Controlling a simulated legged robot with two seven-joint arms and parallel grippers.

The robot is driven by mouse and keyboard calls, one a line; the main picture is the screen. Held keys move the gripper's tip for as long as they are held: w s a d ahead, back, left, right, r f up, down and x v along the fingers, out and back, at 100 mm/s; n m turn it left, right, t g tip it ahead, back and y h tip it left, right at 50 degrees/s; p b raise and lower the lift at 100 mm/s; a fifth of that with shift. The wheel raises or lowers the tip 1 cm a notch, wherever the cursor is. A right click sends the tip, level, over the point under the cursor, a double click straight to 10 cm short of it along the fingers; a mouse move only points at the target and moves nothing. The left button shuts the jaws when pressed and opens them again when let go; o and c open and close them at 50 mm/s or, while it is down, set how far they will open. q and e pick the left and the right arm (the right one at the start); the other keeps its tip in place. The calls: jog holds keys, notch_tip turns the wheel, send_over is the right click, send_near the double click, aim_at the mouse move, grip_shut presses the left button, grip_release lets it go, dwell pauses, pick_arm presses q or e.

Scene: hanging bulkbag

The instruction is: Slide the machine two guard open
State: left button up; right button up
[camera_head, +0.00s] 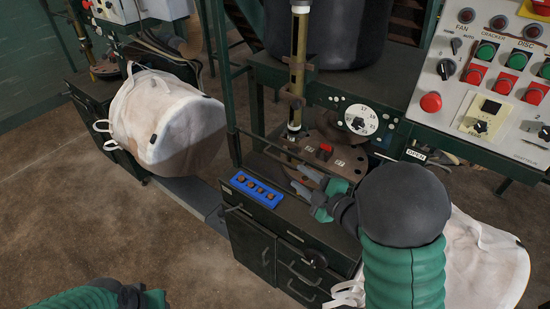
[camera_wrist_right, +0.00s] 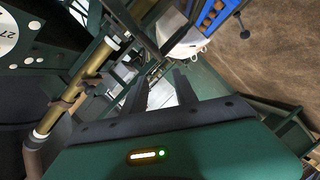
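My right gripper (camera_head: 305,180) reaches in from the lower right over the front of the middle machine. Its two fingers are apart with nothing visible between them, and they also show apart in the right wrist view (camera_wrist_right: 160,92). A dark green bar frame (camera_head: 233,120) stands at the machine's left front, with thin rails running toward the round plate; it may be the guard. The fingertips appear close to the lower rails, but I cannot tell whether they touch. My left arm's end (camera_head: 135,297) shows at the bottom left; its fingers are out of frame.
A blue tray (camera_head: 257,189) with several brown pieces lies on the cabinet top. A red block (camera_head: 324,151) sits by the round plate. A brass column (camera_head: 298,70) rises behind. White bags (camera_head: 165,125) hang at left and lower right. A control panel (camera_head: 490,75) stands right.

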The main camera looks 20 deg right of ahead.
aim_at(284, 164)
jog(key=x, duration=0.4)
jog(key=d+x, duration=0.1)
jog(key=x, duration=0.3)
jog(key=f+x, duration=0.1)
jog(key=x, duration=0.3)
jog(key=shift+w+d, duration=0.2)
jog(key=shift+d, duration=0.2)
jog(key=shift+w+a, duration=0.45)
jog(key=shift+a, duration=0.3)
jog(key=shift+d, duration=0.1)
jog(key=c, duration=0.5)
jog(key=shift+s+d, duration=0.1)
jog(key=shift+d, duration=0.15)
grip_shut()
jog(key=shift+a+f, duration=0.15)
